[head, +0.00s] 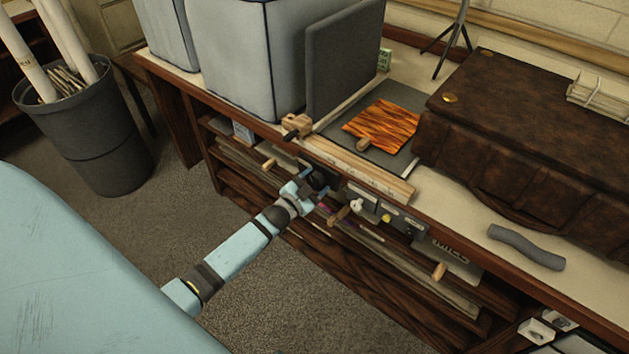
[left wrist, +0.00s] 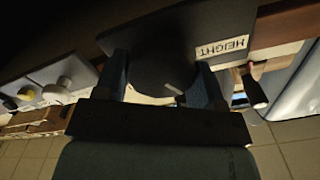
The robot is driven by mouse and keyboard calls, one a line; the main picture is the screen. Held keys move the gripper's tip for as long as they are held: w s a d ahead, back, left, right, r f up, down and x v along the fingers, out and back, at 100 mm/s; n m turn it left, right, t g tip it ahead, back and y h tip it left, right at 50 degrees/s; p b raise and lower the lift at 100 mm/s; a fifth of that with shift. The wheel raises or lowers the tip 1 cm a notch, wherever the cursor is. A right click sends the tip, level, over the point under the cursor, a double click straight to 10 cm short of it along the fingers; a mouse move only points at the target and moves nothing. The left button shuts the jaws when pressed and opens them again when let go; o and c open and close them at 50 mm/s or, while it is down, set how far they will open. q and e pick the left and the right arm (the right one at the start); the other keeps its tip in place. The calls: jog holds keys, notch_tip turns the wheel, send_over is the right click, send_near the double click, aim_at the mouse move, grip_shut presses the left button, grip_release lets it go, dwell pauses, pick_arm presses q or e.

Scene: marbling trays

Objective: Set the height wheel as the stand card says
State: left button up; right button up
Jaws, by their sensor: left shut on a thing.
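The height wheel (left wrist: 160,68) is a dark round knob with a pale mark near its rim, on a dark panel with a HEIGHT label (left wrist: 222,48). My left gripper (left wrist: 163,82) has its two blue fingers on either side of the wheel and is shut on it. In the head view my left gripper (head: 312,188) is at the front of the bench, largely covering the dark wheel. A small green card (head: 385,60) stands behind the grey board; I cannot read it, nor tell if it is the stand card. My right gripper is not in view.
Beside the wheel are a white knob (head: 356,205) and a grey control panel (head: 398,222). Wooden handles stick out from the shelves below. On the bench are an orange marbled sheet (head: 382,124), a brown case (head: 520,140) and a grey tube (head: 526,247). The floor in front is clear.

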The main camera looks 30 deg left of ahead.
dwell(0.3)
pick_arm(q)
jog(key=o, duration=0.9)
jog(key=s+a, duration=0.1)
jog(key=s, duration=1.2)
jog(key=shift+s+p, duration=0.35)
jog(key=shift+s, duration=0.05)
jog(key=shift+f, duration=0.1)
